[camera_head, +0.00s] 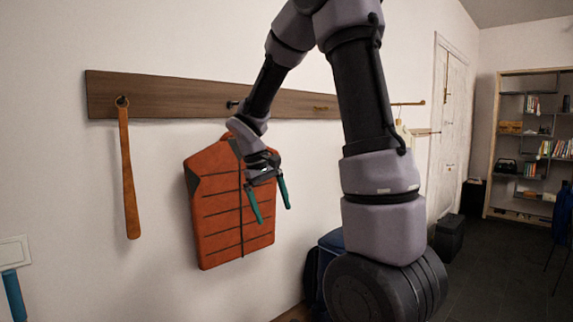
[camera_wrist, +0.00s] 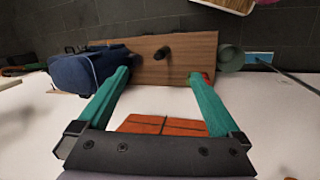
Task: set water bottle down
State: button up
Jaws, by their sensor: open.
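My gripper (camera_head: 273,214) is open, its two teal fingers spread and pointing down in front of the orange vest on the wall. In the wrist view my gripper (camera_wrist: 159,74) holds nothing between its fingers. A small dark cylinder, possibly the water bottle (camera_wrist: 162,53), stands on a brown wooden surface (camera_wrist: 190,52) beyond the fingertips, apart from them. It is not seen in the head view. The table's legs are hidden.
The orange vest (camera_head: 225,205) hangs close behind my gripper; a brown strap-like item (camera_head: 128,175) hangs left. A blue bag (camera_wrist: 85,75) lies left of the wooden surface, a grey-green cylinder (camera_wrist: 230,58) right. Dark floor (camera_head: 490,265) is open at right.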

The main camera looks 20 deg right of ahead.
jog(key=s+a+r+m+t+y, duration=0.2)
jog(key=s+r+m+t+y, duration=0.3)
jog(key=s+r, duration=0.9)
jog(key=shift+s+a+r+m+t, duration=0.2)
jog(key=shift+s+a+m+t, duration=0.25)
jog(key=shift+s+t, duration=0.7)
jog(key=shift+w+d, duration=0.1)
jog(key=shift+w, duration=0.05)
